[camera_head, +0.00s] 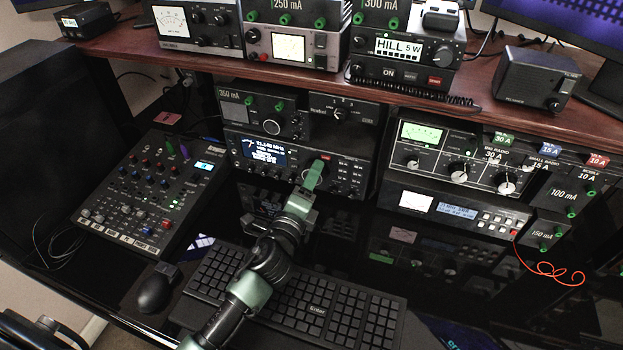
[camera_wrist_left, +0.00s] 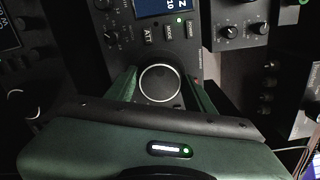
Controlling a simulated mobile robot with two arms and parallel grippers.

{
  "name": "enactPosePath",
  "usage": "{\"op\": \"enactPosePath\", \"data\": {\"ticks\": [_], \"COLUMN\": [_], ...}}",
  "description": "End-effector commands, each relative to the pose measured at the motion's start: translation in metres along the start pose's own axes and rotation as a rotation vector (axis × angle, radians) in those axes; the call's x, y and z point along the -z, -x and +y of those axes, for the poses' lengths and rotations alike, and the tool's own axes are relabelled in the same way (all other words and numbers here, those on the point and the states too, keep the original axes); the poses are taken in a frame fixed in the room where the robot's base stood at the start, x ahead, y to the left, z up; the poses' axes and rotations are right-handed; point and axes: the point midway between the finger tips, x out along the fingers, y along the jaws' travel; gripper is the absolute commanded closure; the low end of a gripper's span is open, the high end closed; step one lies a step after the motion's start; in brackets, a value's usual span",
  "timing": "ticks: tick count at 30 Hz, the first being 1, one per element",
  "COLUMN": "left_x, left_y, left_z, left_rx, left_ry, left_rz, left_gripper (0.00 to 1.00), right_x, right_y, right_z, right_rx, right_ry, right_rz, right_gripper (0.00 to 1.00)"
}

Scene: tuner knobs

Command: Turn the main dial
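The main dial (camera_wrist_left: 160,83) is a dark round knob with a pale ring, on the front of a black radio. In the head view, the radio (camera_head: 258,152) has a blue display reading a frequency in MHz, and my left gripper (camera_head: 314,172) is at its front and hides the dial. In the left wrist view, the green fingers of the left gripper (camera_wrist_left: 161,88) are spread, one on each side of the dial. Whether they touch its rim I cannot tell. My right gripper is in neither view.
A mixer (camera_head: 150,190) stands left of the radio. A keyboard (camera_head: 300,292) and a mouse (camera_head: 157,287) lie below my left arm. More radio units (camera_head: 460,160) stand to the right. A wooden shelf (camera_head: 520,112) with further devices runs above.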

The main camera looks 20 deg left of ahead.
Motion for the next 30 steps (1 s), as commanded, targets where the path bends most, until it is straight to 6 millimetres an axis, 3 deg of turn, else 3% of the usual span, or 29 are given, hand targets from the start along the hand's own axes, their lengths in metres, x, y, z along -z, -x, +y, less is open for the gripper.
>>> {"op": "enactPosePath", "data": {"ticks": [12,24,30], "left_x": [0.001,0.001,0.0], "left_y": [0.004,0.065,0.078], "left_z": [0.001,0.002,0.0], "left_rx": [0.0,-0.001,0.0], "left_ry": [-0.001,0.001,0.0], "left_rz": [0.002,0.001,0.0], "left_gripper": [0.3,0.3,0.3], "right_x": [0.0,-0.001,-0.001], "right_y": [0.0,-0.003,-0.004], "right_z": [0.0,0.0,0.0], "right_rx": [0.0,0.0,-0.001], "right_ry": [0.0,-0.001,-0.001], "right_rz": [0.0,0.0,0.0], "right_gripper": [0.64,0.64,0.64]}}
